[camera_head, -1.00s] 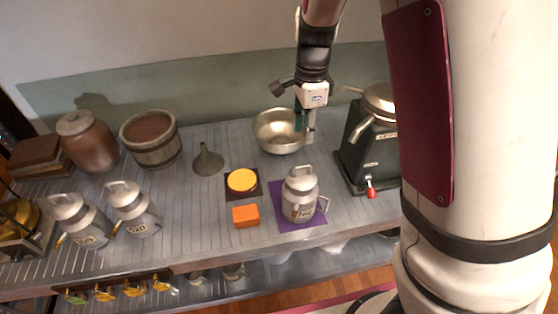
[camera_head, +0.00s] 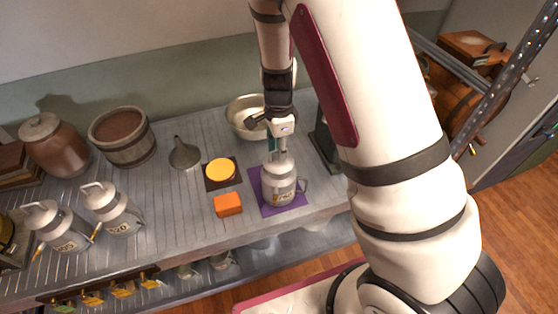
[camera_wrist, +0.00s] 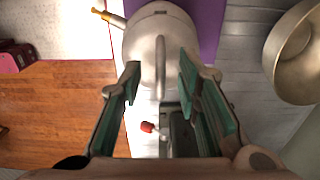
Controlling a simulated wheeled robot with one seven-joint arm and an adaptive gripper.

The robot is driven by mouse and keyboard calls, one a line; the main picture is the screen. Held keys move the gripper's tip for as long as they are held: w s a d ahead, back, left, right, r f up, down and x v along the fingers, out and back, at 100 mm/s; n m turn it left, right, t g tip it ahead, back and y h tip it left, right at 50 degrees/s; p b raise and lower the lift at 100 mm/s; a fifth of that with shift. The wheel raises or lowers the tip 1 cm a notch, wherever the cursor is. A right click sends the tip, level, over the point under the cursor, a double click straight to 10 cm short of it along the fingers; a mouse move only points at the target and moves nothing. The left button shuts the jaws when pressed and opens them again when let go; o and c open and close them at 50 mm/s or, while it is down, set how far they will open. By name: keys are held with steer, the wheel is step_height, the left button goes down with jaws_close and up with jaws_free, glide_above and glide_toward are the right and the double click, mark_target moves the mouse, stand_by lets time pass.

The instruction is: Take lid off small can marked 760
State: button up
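The small grey metal can (camera_head: 279,191) stands upright on a purple mat (camera_head: 298,202); its front label is partly legible and seems to read 760. Its lid with a loop handle is on it. In the wrist view, the pale round lid (camera_wrist: 178,27) and its upright handle (camera_wrist: 160,62) are seen from above. My gripper (camera_head: 279,156) is directly over the can. Its green-padded fingers (camera_wrist: 160,75) are apart, one on each side of the handle, with gaps visible on both sides. Exact fingertip height against the handle is unclear.
Left of the can are an orange block (camera_head: 228,205) and a yellow disc (camera_head: 220,169) on a dark square. A metal bowl (camera_head: 240,110) stands behind. Two other lidded cans (camera_head: 62,228) (camera_head: 113,212) stand at left. A dark machine with a red knob (camera_wrist: 147,127) is close by.

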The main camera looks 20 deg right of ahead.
steer(key=shift+f, duration=0.45)
jaws_close()
steer(key=shift+r, duration=0.1)
